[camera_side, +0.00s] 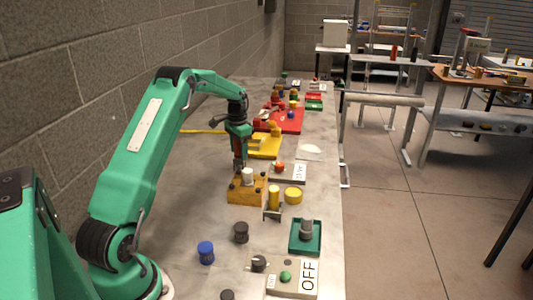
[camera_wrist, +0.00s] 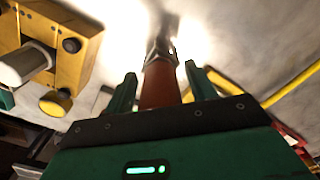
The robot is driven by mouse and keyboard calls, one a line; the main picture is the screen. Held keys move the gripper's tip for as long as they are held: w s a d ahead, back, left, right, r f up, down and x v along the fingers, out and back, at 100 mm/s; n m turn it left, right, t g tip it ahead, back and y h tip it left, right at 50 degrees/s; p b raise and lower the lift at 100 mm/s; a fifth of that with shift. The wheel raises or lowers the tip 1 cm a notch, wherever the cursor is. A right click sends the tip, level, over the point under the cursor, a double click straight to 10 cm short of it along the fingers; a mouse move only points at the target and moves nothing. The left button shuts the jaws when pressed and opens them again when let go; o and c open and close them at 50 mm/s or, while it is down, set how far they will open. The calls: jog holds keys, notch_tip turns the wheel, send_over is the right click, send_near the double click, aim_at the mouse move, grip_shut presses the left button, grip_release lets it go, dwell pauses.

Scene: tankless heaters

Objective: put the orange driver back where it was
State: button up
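My gripper (camera_wrist: 161,84) has the handle of the orange driver (camera_wrist: 161,88) between its two fingers, and looks shut on it. The driver's metal shaft points away from my palm; its tip is lost in glare. In the side view my gripper (camera_side: 239,146) points down just above the back left of a yellow-brown wooden block (camera_side: 247,194), and the reddish handle shows only in part. The block also shows at the upper left of the wrist view (camera_wrist: 85,27), with a white cylinder (camera_wrist: 25,65) and dark round holes or knobs. The shaft appears beside the block in that view.
A yellow cylinder (camera_side: 274,198) on a stand and a yellow disc (camera_side: 293,195) are right of the block. Blue (camera_side: 206,252) and dark (camera_side: 241,232) knobs and a green tray (camera_side: 305,249) lie nearer. A yellow plate (camera_side: 264,148) and red tray (camera_side: 290,122) are beyond.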

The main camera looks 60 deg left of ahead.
jog(key=shift+r, duration=0.1)
notch_tip(320, 180, up, 12)
jog(key=shift+r, duration=0.1)
dwell(0.9)
dwell(0.4)
